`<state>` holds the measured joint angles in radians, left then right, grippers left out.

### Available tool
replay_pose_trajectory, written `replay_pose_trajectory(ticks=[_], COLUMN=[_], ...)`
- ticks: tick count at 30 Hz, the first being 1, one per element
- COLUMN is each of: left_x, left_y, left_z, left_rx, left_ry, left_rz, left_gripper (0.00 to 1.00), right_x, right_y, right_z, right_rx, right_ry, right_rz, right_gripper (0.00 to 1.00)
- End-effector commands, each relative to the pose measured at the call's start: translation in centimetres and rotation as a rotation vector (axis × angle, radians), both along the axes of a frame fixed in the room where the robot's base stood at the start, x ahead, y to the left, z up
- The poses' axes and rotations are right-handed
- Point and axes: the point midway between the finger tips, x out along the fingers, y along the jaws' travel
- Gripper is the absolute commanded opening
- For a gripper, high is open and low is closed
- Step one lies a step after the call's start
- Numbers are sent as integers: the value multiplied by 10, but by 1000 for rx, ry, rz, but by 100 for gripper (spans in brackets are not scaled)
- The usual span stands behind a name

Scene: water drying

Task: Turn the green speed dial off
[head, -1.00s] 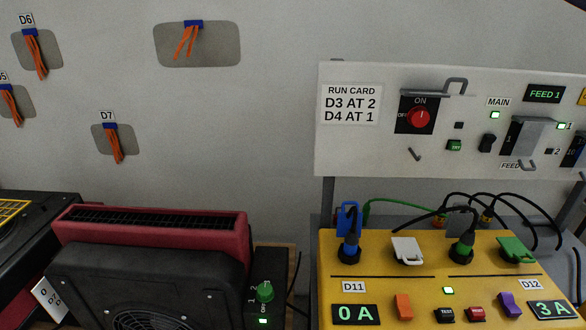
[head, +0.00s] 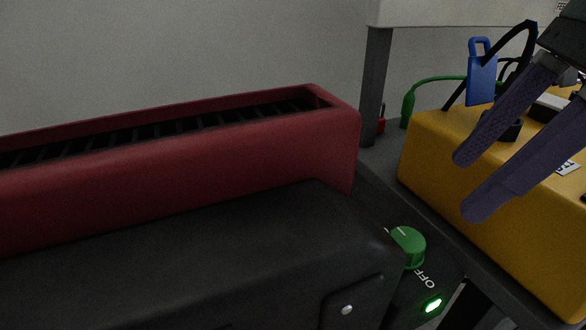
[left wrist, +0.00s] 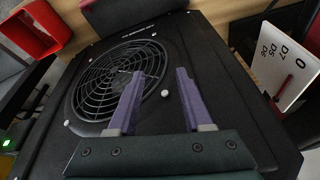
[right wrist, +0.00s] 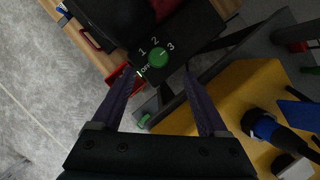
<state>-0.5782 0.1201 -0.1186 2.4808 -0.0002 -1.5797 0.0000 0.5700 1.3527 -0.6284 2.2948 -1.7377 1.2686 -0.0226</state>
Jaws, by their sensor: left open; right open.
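The green speed dial (head: 407,245) is on a black control box beside the black fan unit (head: 200,262). A white line on its top points toward the upper left in the head view. A green light (head: 432,305) is lit by the OFF mark. In the right wrist view the dial (right wrist: 158,58) shows with marks 1, 2, 3 and OFF around it. My right gripper (head: 468,185) is open and empty, above and to the right of the dial, not touching it. My left gripper (left wrist: 160,74) is open and empty over the fan unit's top in the left wrist view.
A red slotted housing (head: 240,140) stands behind the fan unit. The yellow box (head: 500,245) with plugs and a blue tag (head: 482,70) is close at right. A dark gap lies between it and the control box. A white card (left wrist: 285,65) stands by the fan unit.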

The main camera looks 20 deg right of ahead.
Motion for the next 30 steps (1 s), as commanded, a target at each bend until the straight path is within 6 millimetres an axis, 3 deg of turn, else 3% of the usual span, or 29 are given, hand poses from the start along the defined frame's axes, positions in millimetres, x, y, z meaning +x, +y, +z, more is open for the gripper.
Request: replay_pose_trajectory(ticks=[9,15,26,30], left_x=[-1,-1,-1,-1], left_y=[-3,-3,0,1], left_z=[-8,-11,-12,-12], left_rx=[-9,-8,2,5], left_ry=[5,4,4,4], left_rz=[2,1,-4,-5], left_gripper=[50,50,50,50], right_x=[13,20,22,22], right_y=[20,27,29,29], right_z=[-53,-78,-85,-84], right_rx=[9,9,7,7], right_ry=[5,3,2,2], right_rz=[3,1,3,3], right_gripper=[77,77,77,63])
